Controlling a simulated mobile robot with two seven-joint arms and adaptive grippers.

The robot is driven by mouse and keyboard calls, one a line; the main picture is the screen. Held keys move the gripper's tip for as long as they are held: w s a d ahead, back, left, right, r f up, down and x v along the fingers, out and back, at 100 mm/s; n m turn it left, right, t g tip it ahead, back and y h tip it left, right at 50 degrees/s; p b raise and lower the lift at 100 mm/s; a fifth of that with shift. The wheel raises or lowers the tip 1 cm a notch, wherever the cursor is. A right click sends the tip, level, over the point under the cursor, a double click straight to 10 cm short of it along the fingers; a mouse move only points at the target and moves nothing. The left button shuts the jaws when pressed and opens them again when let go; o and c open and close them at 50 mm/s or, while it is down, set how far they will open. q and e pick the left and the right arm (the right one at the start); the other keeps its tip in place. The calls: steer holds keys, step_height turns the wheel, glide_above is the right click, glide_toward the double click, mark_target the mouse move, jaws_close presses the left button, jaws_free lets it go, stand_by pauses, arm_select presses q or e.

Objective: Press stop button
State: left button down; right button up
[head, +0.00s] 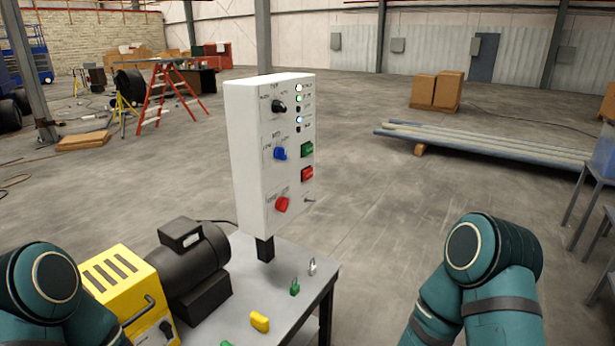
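A white control box (248,150) stands upright on a short black post above the grey table, near the middle of the head view. On its right column are a green button (307,149) and, just below it, a red button (307,173), likely the stop button; the labels are too small to read. A separate red knob (282,205) sits lower left on the panel, below a blue knob (280,153) and a black knob (279,106). Teal links of my arms show at the lower left and lower right, both apart from the box. Neither gripper is in view.
The grey table (262,290) holds a black motor (193,258), a yellow machine (122,287), a yellow block (260,321) and small padlocks, one green (294,288) and one silver (312,267). Floor right of the box is open. Blue-grey beams (490,148) lie farther back.

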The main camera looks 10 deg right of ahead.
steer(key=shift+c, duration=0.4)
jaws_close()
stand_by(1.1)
